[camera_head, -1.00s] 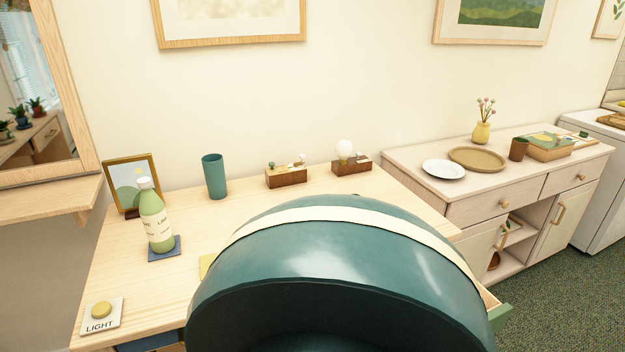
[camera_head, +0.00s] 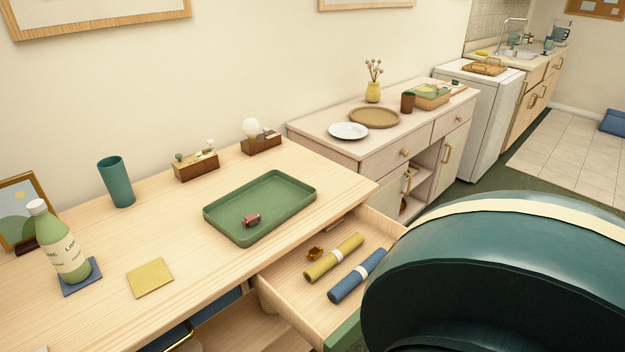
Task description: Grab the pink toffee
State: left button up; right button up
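A small pink-red wrapped piece, which looks like the pink toffee (camera_head: 251,220), lies in the green tray (camera_head: 285,198) on the wooden desk, near the tray's front left part. A small amber-brown piece (camera_head: 315,254) lies in the open drawer (camera_head: 296,294), beside a yellow roll (camera_head: 334,258) and a blue roll (camera_head: 357,276), each with a white band. Neither of my grippers shows in the head view.
A green bottle (camera_head: 62,245) on a blue coaster, a yellow square (camera_head: 150,278) and a teal cup (camera_head: 116,182) stand on the desk. A big dark teal rounded shape (camera_head: 500,270) blocks the lower right. The drawer sticks out from the desk front.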

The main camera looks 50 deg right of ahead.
aim_at(251, 220)
jog(key=z, duration=0.4)
jog(key=i+j+z, duration=0.1)
jog(key=z, duration=0.35)
jog(key=j+z, duration=0.15)
jog(key=z, duration=0.25)
jog(key=j+z, duration=0.1)
jog(key=z, duration=0.35)
